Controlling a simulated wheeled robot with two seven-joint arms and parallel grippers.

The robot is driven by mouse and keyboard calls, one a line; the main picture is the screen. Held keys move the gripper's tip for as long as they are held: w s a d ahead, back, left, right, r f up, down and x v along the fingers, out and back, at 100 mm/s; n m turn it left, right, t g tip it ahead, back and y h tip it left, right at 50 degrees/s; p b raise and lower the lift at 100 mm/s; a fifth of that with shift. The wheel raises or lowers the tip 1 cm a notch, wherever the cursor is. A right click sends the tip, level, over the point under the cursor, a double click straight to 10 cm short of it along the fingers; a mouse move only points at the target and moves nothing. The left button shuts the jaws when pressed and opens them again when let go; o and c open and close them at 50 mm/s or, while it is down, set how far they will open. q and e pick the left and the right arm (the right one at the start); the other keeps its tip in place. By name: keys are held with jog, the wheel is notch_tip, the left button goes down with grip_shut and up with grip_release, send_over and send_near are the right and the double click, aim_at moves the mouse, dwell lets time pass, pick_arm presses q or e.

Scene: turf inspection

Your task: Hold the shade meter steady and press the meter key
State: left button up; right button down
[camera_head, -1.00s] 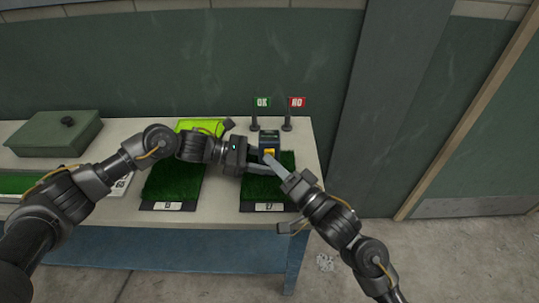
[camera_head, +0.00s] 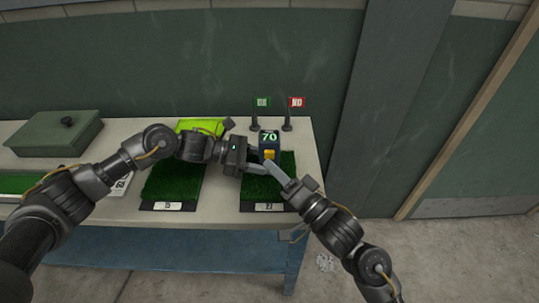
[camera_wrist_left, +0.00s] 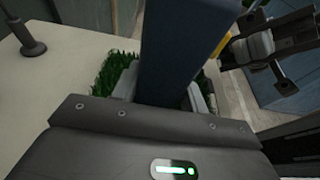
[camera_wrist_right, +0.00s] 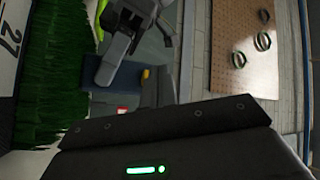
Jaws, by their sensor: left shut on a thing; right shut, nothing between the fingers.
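The shade meter (camera_head: 269,138) is a dark blue upright block over the right turf sample, with a lit display reading 70. Its yellow meter key (camera_head: 269,155) faces the front. My left gripper (camera_head: 259,161) is shut on the meter from the left; the meter's dark blue body (camera_wrist_left: 180,45) fills the middle of the left wrist view. My right gripper (camera_head: 267,166) is shut and empty, its tip just in front of and below the key. I cannot tell whether it touches the key.
The right turf sample (camera_head: 283,187) and left turf sample (camera_head: 160,185) lie on the table. A green OK flag (camera_head: 262,102) and red NO flag (camera_head: 296,102) stand behind the meter. A green box (camera_head: 50,135) is far left; a lime cloth (camera_head: 200,125) lies behind my left arm.

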jog(key=shift+s, duration=0.15)
jog(key=s, duration=0.4)
jog(key=shift+s, duration=0.4)
dwell(0.6)
pick_arm(q)
jog(key=o, duration=0.8)
jog(key=shift+o, duration=0.2)
jog(key=shift+a, duration=0.1)
